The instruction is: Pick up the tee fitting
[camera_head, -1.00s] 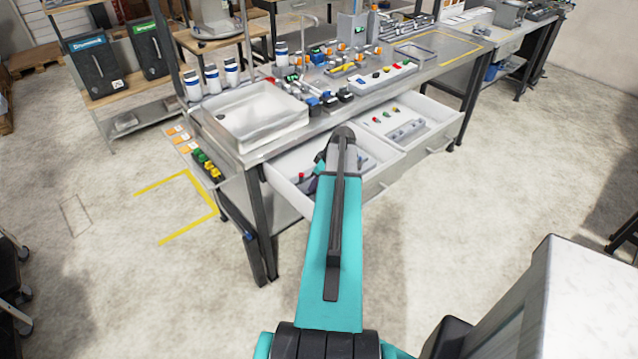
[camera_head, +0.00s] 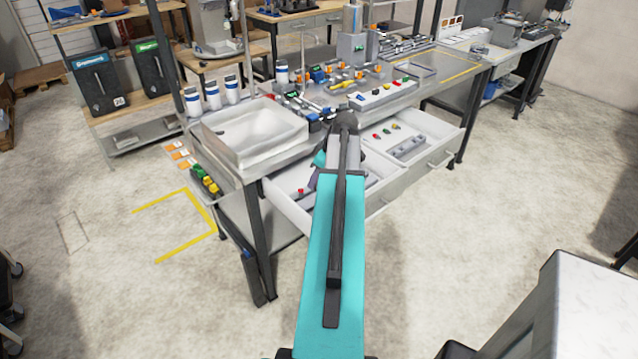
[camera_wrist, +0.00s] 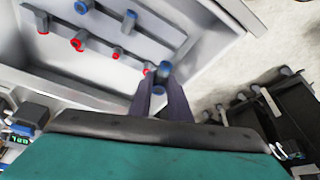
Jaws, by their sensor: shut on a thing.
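My gripper (camera_wrist: 166,98) points down into an open drawer in the wrist view. Its two dark fingers are shut on a small fitting with blue ends (camera_wrist: 165,70), which I take to be the tee fitting. The fingers hide much of its body, so its full shape and whether it touches the drawer floor cannot be told. In the head view my arm hides the fingertips and the held fitting.
Above stands the workbench with a white basin (camera_head: 258,150) and several small parts.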

